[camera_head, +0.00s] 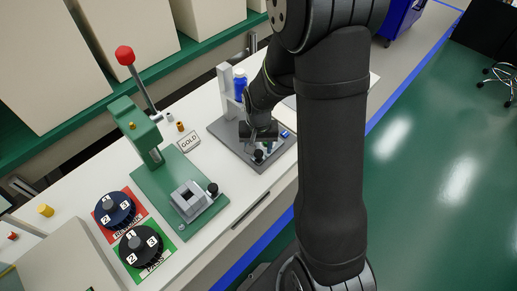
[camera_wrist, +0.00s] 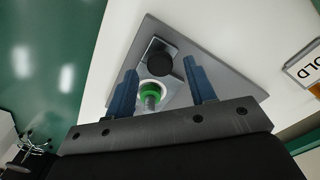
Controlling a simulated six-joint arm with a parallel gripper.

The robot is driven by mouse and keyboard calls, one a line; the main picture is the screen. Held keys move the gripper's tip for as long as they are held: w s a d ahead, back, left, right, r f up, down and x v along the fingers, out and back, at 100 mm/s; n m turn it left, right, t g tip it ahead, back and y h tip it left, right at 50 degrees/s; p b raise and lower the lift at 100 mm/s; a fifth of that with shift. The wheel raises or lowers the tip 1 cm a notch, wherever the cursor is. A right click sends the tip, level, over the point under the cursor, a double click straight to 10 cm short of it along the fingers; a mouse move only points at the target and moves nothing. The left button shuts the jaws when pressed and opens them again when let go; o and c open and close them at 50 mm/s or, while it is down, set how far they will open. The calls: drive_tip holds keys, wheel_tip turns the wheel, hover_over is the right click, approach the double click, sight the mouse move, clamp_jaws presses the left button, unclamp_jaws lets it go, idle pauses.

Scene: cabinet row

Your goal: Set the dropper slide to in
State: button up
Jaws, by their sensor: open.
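The dropper station is a grey base plate (camera_head: 222,128) with a pale upright and a blue bottle (camera_head: 240,84) at its back. Its slide has a black round knob (camera_head: 258,156) at the front. In the wrist view the knob (camera_wrist: 159,70) sits on a grey slide part, beside a white ring with a green centre (camera_wrist: 152,92). My gripper (camera_wrist: 160,66) is open, with one blue finger on each side of the knob in the picture. I cannot tell whether the fingers touch it. In the head view my arm hides part of the station.
A green press (camera_head: 150,180) with a red-tipped lever and its own black knob stands left of the station. Two numbered dials (camera_head: 115,208) sit at the front left. Beige boxes (camera_head: 130,35) line the back shelf.

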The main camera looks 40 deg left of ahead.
drive_tip(key=shift+f, duration=0.85)
clamp_jaws()
drive_tip(key=a, duration=0.4)
drive_tip(key=shift+a, duration=0.1)
unclamp_jaws()
drive_tip(key=shift+r, duration=0.1)
wheel_tip(320, 180, up, 17)
drive_tip(key=shift+r, duration=0.2)
